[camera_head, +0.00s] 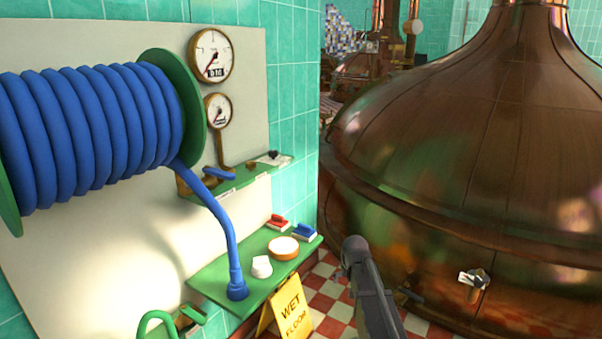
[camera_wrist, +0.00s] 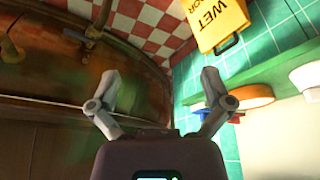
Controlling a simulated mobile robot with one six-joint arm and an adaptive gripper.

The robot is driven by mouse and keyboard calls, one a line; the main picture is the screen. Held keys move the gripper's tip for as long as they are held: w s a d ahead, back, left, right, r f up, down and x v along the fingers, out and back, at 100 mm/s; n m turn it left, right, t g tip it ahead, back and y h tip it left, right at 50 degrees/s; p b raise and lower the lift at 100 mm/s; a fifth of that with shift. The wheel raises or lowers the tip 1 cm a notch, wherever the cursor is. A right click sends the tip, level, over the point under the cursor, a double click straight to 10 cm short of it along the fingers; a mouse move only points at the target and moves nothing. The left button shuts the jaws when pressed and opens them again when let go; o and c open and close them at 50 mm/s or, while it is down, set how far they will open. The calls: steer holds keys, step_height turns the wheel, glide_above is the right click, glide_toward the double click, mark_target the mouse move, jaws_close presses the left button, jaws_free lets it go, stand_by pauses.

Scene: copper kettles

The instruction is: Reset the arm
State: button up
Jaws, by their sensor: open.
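My gripper (camera_wrist: 161,82) is open in the wrist view, its two grey fingers spread apart with nothing between them. In the head view a dark part of my arm rises from the bottom edge, between the green shelf and the large copper kettle (camera_head: 470,130); I cannot make out the fingers there. The kettle also fills the left of the wrist view (camera_wrist: 50,75). The yellow wet floor sign (camera_head: 289,309) stands below the shelf's right end. It also shows at the top of the wrist view (camera_wrist: 218,22).
The lower green shelf (camera_head: 215,278) holds a round orange-rimmed tub (camera_head: 283,248), a white piece (camera_head: 262,267), and red (camera_head: 278,222) and blue (camera_head: 304,233) brushes. A blue hose (camera_head: 228,235) hangs from its reel to this shelf. Checkered floor (camera_head: 325,305) shows between wall and kettle.

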steer(key=s+f+g, duration=0.1)
steer(key=s+g, duration=0.3)
steer(key=s, duration=2.2)
step_height(320, 180, up, 24)
steer(key=p, duration=2.4)
steer(key=shift+w+r, duration=0.2)
steer(key=shift+w, duration=0.2)
